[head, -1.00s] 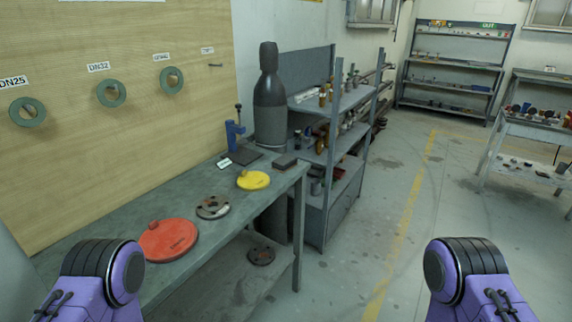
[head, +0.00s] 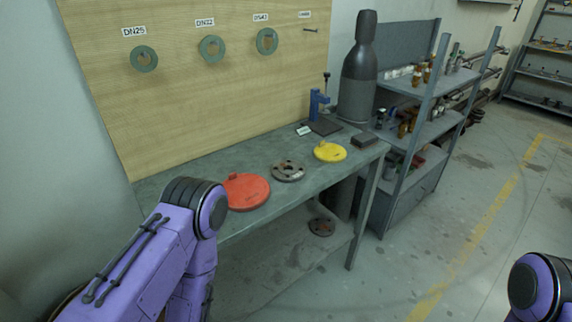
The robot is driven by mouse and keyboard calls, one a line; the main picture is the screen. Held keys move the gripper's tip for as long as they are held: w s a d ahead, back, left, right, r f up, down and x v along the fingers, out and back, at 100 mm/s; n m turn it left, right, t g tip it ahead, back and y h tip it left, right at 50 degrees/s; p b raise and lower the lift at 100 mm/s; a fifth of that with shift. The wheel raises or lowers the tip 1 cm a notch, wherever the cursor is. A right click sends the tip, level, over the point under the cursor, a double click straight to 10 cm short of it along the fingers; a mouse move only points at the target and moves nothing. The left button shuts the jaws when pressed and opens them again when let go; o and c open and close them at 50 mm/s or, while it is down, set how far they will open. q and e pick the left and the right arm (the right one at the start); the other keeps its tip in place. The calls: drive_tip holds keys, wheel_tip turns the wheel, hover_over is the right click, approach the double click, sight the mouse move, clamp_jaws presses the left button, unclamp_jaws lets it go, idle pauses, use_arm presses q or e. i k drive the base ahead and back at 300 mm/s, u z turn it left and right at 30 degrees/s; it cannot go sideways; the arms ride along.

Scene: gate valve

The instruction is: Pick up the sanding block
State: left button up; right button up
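A small dark grey block, which looks like the sanding block (head: 365,141), lies flat at the right end of the green-grey workbench (head: 265,164). It sits to the right of the yellow disc (head: 329,152) and nothing touches it. My purple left arm reaches in at the lower left, beside the bench's front edge. A bit of my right arm shows at the lower right corner. Neither gripper is in view, and both arms are well away from the block.
A red disc (head: 246,191) and a metal flange (head: 288,171) lie on the bench. A blue tool (head: 316,105) and a dark gas cylinder (head: 359,80) stand behind the block. A shelf rack (head: 411,130) stands right of the bench. The floor in front is clear.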

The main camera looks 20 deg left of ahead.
sight(363, 141)
drive_tip(key=z, duration=1.1)
drive_tip(key=i, duration=1.85)
drive_tip(key=u, duration=2.7)
